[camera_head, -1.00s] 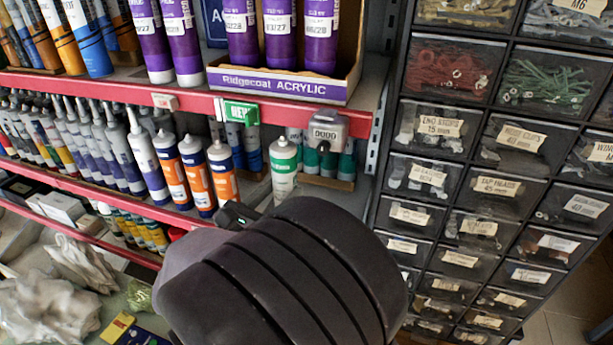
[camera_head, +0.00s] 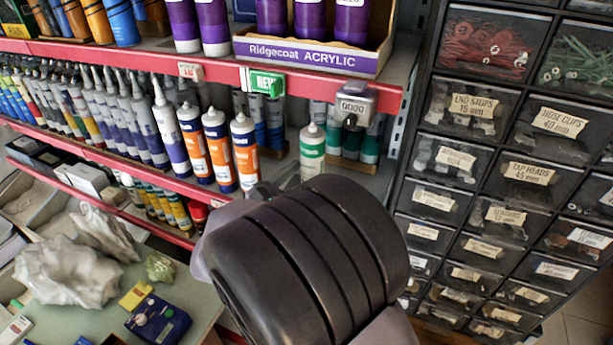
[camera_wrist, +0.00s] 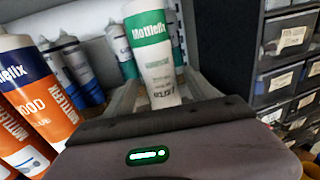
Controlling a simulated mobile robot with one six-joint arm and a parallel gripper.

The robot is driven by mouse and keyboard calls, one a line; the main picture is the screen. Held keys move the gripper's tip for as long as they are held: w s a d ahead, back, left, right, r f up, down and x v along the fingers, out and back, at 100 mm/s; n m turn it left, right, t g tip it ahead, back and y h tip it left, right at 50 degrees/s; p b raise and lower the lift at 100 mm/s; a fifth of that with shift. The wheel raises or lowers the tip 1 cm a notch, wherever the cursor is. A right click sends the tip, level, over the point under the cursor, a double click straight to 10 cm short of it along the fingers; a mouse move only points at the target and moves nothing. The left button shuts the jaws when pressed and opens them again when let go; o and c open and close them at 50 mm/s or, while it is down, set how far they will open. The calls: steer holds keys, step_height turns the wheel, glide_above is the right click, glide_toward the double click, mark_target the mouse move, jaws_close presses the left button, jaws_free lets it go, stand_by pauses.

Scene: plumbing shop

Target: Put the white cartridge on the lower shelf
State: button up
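The white cartridge (camera_head: 312,150), with a green label band and white cap, stands upright on the middle shelf, right of the orange and white cartridges. In the wrist view the cartridge (camera_wrist: 162,70) rises straight ahead, its top cut off. My gripper (camera_wrist: 158,98) points at its base; pale grey finger-like shapes lie on both sides with a gap, so it looks open. In the head view my dark wrist hides the fingers and the cartridge's lower part. A lower shelf (camera_head: 128,212) with a red edge lies below, holding small boxes and tubes.
Orange and white cartridges (camera_head: 218,150) stand close on the left. Green and grey cartridges (camera_head: 350,138) stand behind. A grey lock-like box (camera_head: 356,104) hangs from the upper shelf edge. Black drawers (camera_head: 470,165) rise at right. A cluttered counter (camera_head: 196,300) lies at lower left.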

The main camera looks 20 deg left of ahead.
steer(key=shift+r, duration=0.1)
steer(key=p+v, duration=0.2)
steer(key=v, duration=1)
steer(key=d+r+m+g+h, duration=0.15)
steer(key=d+m+g, duration=0.5)
steer(key=d, duration=0.65)
steer(key=d+m+g+h, duration=0.3)
steer(key=d+m+g, duration=0.35)
steer(key=d, duration=0.75)
steer(key=s+d+f+m+g+y, duration=0.2)
steer(key=s+d+m+y, duration=0.2)
steer(key=s+d+m, duration=0.4)
steer(key=s+a+r+m+t+y, duration=0.3)
steer(key=m+y, duration=0.4)
steer(key=m, duration=0.9)
steer(key=shift+s+a+r, duration=0.3)
steer(key=shift+s+a, duration=0.15)
steer(key=shift+s, duration=0.55)
